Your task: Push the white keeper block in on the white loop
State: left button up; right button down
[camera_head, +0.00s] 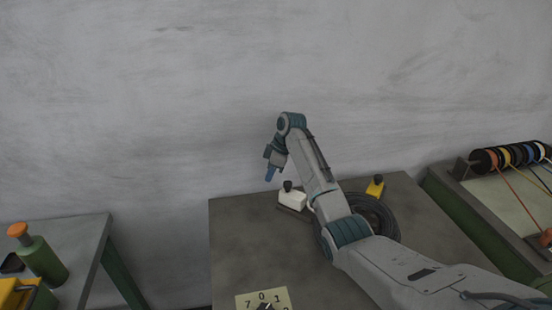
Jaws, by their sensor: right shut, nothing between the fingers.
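The white keeper block (293,199) sits on the dark table, with a dark knob on its top. My right arm comes in from the lower right and reaches over the table. My right gripper (270,176) points down, above and a little left of the white block, shut and empty, apart from it. A coil of dark cable (378,212) lies to the right of the block, partly hidden behind my right arm. The white loop cannot be made out clearly. My left gripper is out of view.
A yellow block (375,186) with a dark knob stands by the coil's back edge. A card with digits (262,299) lies at the table's (237,245) front. Coloured spools (507,156) stand on a bench at right. A green bottle (42,262) stands on a side table at left.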

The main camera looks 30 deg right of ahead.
aim_at(281, 191)
jog(key=d, duration=0.1)
jog(key=s+d+f+p, duration=0.1)
jog(key=s+d+p, duration=0.1)
jog(key=shift+f, duration=0.25)
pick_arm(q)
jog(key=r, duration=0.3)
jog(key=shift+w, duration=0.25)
pick_arm(e)
jog(key=shift+f, duration=0.1)
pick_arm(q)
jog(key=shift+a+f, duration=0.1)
pick_arm(e)
jog(key=shift+w, duration=0.1)
